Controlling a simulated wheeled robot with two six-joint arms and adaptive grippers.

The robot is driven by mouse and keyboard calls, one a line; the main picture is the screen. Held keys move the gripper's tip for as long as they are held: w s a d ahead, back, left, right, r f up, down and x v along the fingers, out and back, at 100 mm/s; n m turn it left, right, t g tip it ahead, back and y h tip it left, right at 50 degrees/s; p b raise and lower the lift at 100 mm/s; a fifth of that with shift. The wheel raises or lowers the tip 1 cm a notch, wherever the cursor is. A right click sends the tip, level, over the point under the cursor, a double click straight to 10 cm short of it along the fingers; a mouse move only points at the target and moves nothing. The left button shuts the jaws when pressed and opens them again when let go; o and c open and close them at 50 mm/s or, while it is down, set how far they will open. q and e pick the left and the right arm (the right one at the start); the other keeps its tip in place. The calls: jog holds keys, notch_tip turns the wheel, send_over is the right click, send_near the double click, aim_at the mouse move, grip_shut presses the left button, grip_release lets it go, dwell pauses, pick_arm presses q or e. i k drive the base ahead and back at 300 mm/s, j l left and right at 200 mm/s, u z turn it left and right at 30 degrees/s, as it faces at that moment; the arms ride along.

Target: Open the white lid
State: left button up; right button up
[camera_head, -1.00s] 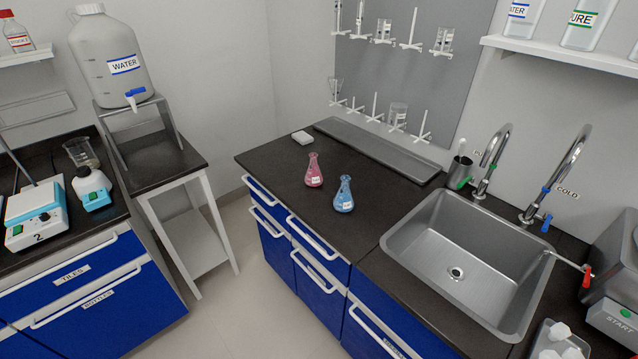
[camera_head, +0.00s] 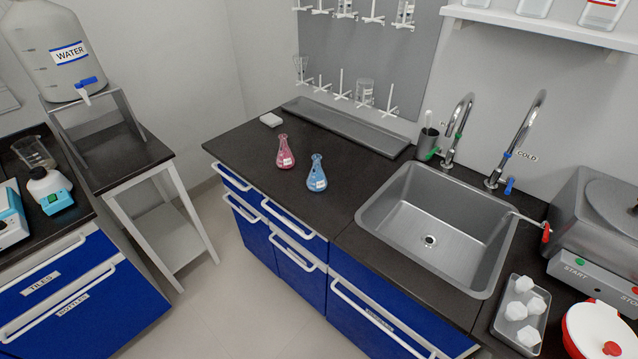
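A white lid (camera_head: 597,326) with a small red knob sits on a round red-rimmed container at the lower right corner of the head view. The picture's edge cuts it off on the right and below. The lid appears to lie closed on the container. Neither of my grippers shows in the view.
A metal tray (camera_head: 519,322) with several white lumps lies left of the lid. A grey machine (camera_head: 590,232) with START and STOP labels stands behind. The sink (camera_head: 437,232) is further left. A pink flask (camera_head: 285,156) and a blue flask (camera_head: 317,177) stand on the counter.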

aim_at(597, 330)
jog(key=z, duration=2.3)
